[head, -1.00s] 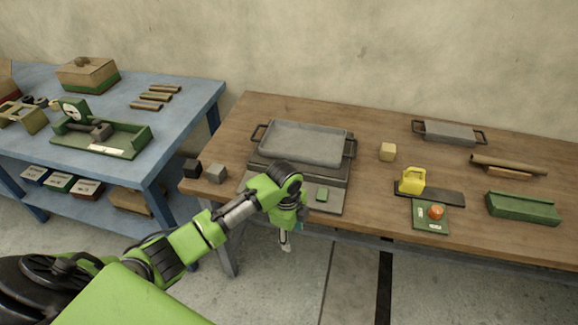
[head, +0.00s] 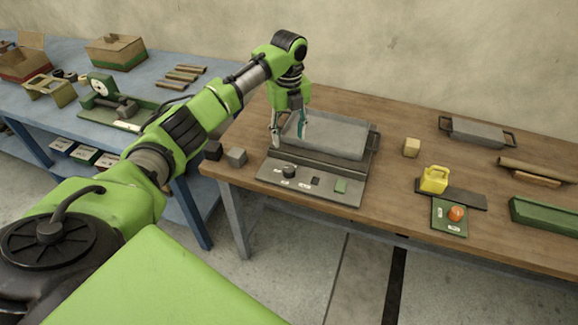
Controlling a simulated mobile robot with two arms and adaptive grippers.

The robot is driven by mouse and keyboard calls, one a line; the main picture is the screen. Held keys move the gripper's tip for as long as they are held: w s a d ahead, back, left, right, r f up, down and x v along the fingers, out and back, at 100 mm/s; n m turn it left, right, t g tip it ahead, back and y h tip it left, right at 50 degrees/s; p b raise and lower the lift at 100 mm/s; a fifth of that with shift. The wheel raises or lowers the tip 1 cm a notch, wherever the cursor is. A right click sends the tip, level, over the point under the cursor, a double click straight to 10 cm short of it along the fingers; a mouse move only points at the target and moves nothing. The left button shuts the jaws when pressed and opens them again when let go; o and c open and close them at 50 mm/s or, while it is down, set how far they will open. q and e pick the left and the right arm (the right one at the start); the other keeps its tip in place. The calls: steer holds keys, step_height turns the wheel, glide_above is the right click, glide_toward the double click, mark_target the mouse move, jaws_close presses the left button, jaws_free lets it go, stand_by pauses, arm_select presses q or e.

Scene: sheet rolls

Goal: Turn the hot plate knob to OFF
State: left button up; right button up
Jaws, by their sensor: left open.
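The hot plate (head: 262,173) stands on the wooden table with a large grey pan (head: 335,137) on top. Its front panel carries a round black knob (head: 289,171), a small dark square and a green square (head: 340,186). Small white labels lie around the knob; I cannot read them. My left gripper (head: 289,135) is open and empty, pointing down over the left part of the pan, behind and above the knob. It looks apart from the knob. My right gripper is not in view.
Two small cubes, one dark (head: 213,150) and one grey (head: 236,157), sit left of the hot plate. A beige cube (head: 411,147), a yellow jug (head: 434,179) and a green box with an orange button (head: 456,213) are to the right. A blue bench (head: 185,103) stands at left.

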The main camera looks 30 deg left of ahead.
mark_target(289, 168)
arm_select(q)
step_height(289, 168, down, 14)
steer(key=shift+r+p, duration=0.1)
steer(key=shift+p, duration=0.7)
steer(key=c, duration=1.1)
